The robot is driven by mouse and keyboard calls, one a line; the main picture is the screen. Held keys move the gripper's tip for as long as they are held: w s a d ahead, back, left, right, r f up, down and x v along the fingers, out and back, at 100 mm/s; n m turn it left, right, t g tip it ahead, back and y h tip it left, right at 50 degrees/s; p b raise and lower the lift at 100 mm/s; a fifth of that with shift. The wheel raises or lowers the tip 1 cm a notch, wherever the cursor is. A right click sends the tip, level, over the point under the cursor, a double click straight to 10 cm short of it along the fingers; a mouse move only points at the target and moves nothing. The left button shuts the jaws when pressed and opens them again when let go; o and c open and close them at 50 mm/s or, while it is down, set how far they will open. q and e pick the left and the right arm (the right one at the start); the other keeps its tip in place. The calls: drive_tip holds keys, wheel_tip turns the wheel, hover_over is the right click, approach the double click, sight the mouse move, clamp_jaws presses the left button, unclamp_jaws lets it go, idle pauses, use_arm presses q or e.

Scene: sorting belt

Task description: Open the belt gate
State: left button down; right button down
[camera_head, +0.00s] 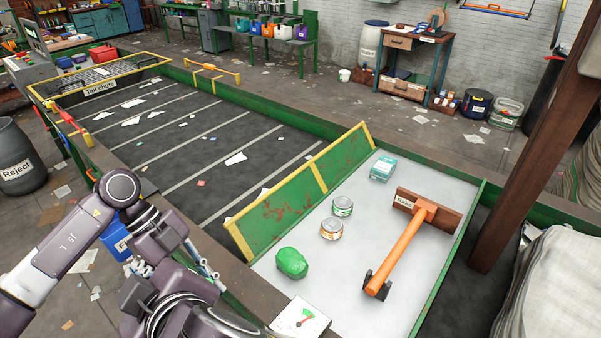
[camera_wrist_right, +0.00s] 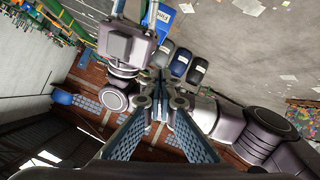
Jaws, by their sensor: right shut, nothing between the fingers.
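The belt gate (camera_head: 300,190) is a rust-stained green panel with yellow edges. It stands across the near end of the dark belt (camera_head: 190,135), slightly tilted, between the belt and a pale tray surface (camera_head: 340,270). My right gripper (camera_wrist_right: 158,95) is shut and empty in the right wrist view, touching no gate or lever there. Purple-grey arm parts of mine fill the lower left of the head view. My left gripper cannot be made out.
On the tray are a green lump (camera_head: 291,263), two cans (camera_head: 331,229) (camera_head: 343,206) and a teal-white box (camera_head: 383,168). A gauge card (camera_head: 299,319) is at the near edge. A brown post (camera_head: 525,150) rises at right. Paper scraps lie on the belt.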

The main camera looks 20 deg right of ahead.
drive_tip(key=w+d+f+m+t+h, duration=0.25)
drive_tip(key=w+d+m+h, duration=0.45)
drive_tip(key=w+d+m, duration=0.75)
drive_tip(key=m+h, duration=0.3)
drive_tip(key=m, duration=1)
approach(300, 169)
drive_tip(key=w+d, duration=0.3)
drive_tip(key=shift+w+a+f, duration=0.4)
drive_tip(key=shift+w+f, duration=0.2)
drive_tip(key=shift+f, duration=0.05)
use_arm(q)
drive_tip(key=shift+f, duration=0.1)
use_arm(e)
drive_tip(key=shift+w+a+f, duration=0.45)
drive_tip(key=shift+w+f, duration=0.05)
